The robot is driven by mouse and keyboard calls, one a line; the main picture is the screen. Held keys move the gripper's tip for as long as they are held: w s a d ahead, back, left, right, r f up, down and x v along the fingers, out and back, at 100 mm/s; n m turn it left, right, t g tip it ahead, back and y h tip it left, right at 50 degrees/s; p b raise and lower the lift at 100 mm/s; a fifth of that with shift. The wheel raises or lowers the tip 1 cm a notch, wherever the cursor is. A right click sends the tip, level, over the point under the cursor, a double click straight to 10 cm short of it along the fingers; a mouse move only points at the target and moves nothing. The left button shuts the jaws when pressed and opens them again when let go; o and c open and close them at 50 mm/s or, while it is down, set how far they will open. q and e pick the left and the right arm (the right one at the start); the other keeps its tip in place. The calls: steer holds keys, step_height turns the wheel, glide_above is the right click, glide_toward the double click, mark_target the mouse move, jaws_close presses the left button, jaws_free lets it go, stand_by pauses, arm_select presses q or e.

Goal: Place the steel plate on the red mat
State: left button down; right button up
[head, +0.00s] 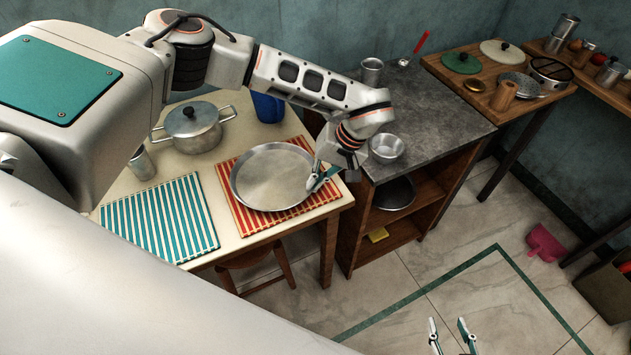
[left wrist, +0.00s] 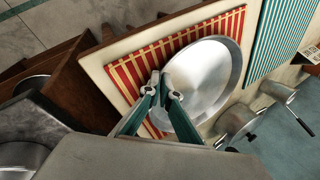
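The round steel plate (head: 270,178) is over the red-striped mat (head: 243,222) on the cream table, looking flat. Its rim reaches past the mat's edge in the left wrist view. I cannot tell whether its whole underside touches the mat. My left gripper (head: 318,181) is at the plate's right rim. In the left wrist view its fingertips (left wrist: 161,82) come close together, one on each side of the plate's rim (left wrist: 205,80), and look shut on it. My right gripper (head: 450,335) is open and empty, low over the floor at the bottom.
A teal-striped mat (head: 160,218) lies left of the red one. A lidded pot (head: 194,127) and a blue container (head: 268,106) stand behind. A grey-topped counter (head: 425,115) with a small metal bowl (head: 386,147) is close on the right.

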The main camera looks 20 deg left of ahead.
arm_select(q)
steer(key=shift+f, duration=0.15)
steer(key=c, duration=2.3)
jaws_free()
